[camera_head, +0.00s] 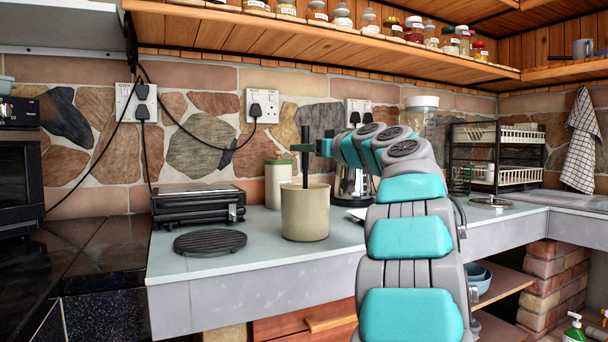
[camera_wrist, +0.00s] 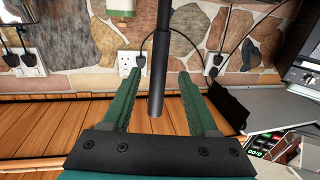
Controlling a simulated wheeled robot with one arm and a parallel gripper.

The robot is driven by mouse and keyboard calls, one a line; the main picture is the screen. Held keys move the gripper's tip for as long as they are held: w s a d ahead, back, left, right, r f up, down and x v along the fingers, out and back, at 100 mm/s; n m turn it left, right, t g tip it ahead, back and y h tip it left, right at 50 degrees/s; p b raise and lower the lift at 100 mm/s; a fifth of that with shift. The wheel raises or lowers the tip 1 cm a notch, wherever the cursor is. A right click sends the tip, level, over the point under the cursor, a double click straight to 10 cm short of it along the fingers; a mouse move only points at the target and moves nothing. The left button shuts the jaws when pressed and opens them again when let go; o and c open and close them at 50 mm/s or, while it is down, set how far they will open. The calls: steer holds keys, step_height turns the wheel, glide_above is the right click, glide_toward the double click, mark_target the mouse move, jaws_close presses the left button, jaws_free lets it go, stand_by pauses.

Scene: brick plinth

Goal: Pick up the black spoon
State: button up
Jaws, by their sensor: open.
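A beige pot (camera_head: 306,212) stands on the counter, and the dark handle of the black spoon (camera_head: 305,176) rises upright from it. The spoon's lower end is hidden inside the pot. My gripper (camera_head: 304,147) is level with the upper part of the handle, above the pot's rim. In the wrist view, the black handle (camera_wrist: 160,50) stands between the two green fingers of my gripper (camera_wrist: 159,73), with a gap showing on each side. The fingers are open and hold nothing.
A black grill appliance (camera_head: 197,204) and a round dark trivet (camera_head: 210,241) lie left of the pot. A pale canister (camera_head: 278,183) and a kettle (camera_head: 352,186) stand behind it. A dish rack (camera_head: 495,158) is at right. A jar shelf (camera_head: 330,42) runs overhead.

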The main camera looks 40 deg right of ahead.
steer(key=w, duration=0.1)
steer(key=w+p, duration=0.1)
steer(key=w, duration=0.2)
steer(key=shift+w+d+f+p, duration=0.25)
steer(key=shift+f+p, duration=0.05)
steer(key=shift+p, duration=0.1)
jaws_close()
